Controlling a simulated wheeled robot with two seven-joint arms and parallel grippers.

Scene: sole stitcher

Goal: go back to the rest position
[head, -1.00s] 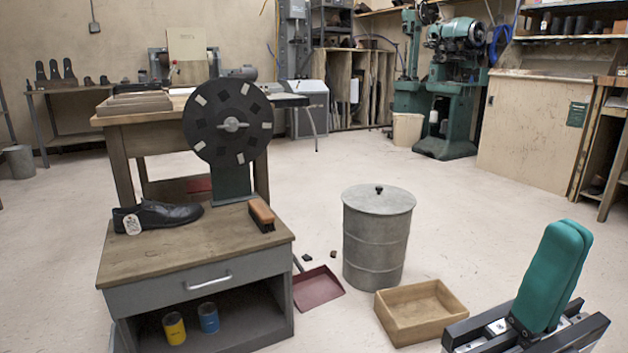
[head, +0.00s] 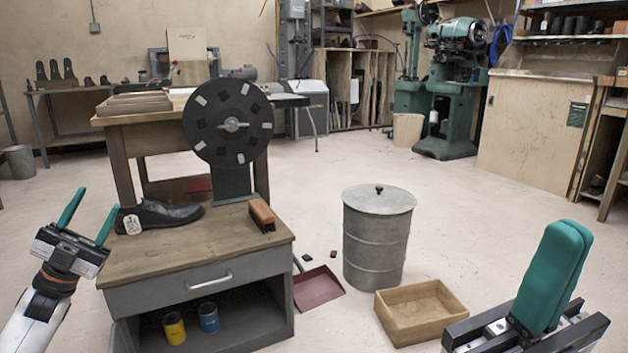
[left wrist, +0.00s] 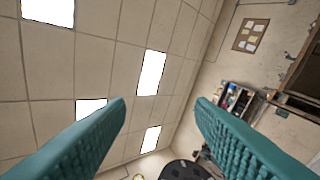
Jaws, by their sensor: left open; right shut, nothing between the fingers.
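My left gripper (head: 88,217) is at the left of the head view, beside the left edge of the workbench cabinet, with its two green fingers spread and pointing up. In the left wrist view its fingers (left wrist: 160,112) stand apart with nothing between them. My right gripper (head: 556,268) is at the lower right of the head view, its green fingers together, pointing up and empty. A black shoe (head: 160,215) with a white tag lies on the cabinet top (head: 190,250), close to the left gripper.
A brush (head: 262,213) and a dark disc wheel (head: 228,124) are on the cabinet. A yellow can (head: 174,328) and a blue can (head: 209,318) stand inside it. A lidded metal drum (head: 377,245), wooden box (head: 420,312) and dustpan (head: 318,287) are on the floor. Open floor lies behind the drum.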

